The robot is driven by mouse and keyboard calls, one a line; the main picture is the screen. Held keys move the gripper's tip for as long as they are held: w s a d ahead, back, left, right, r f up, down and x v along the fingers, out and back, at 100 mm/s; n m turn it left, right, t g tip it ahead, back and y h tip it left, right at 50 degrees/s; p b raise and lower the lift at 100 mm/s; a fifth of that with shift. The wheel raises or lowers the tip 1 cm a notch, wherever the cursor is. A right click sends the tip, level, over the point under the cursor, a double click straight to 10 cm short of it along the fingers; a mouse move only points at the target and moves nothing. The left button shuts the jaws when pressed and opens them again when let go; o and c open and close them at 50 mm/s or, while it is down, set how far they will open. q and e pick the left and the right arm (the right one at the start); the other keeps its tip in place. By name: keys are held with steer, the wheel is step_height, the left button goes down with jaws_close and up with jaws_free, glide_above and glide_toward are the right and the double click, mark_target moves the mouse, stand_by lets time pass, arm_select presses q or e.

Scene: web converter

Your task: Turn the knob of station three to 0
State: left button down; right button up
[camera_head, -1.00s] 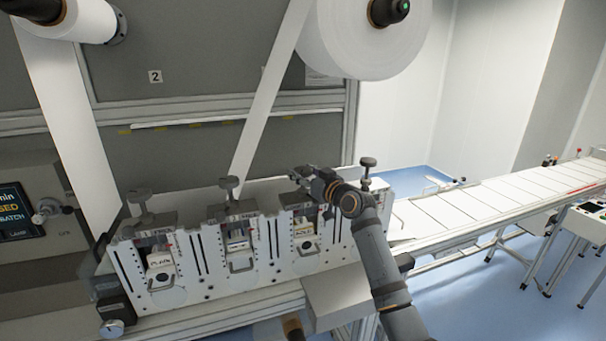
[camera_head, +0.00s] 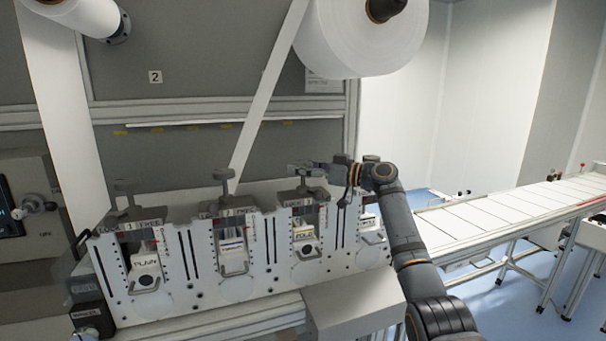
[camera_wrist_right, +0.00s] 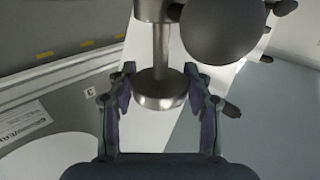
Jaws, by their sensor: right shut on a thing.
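Station three (camera_head: 306,245) is the third white unit from the left in the head view, with a label on its front block. My right gripper (camera_head: 312,168) reaches in from the right at the top of this station. My left gripper is not in view.
Station one's knob (camera_head: 132,185) and station two's knob (camera_head: 222,176) stand to the left. Station four (camera_head: 371,232) is partly behind my right arm. A white web (camera_head: 266,100) runs down from the large roll (camera_head: 360,35). A conveyor (camera_head: 500,215) extends right.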

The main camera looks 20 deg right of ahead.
stand_by(0.5)
steer(key=o, duration=1.2)
steer(key=shift+c, duration=0.2)
steer(key=shift+s+d, duration=0.2)
steer(key=shift+d, duration=0.15)
steer(key=v, duration=1.1)
steer(key=shift+s+d, duration=0.1)
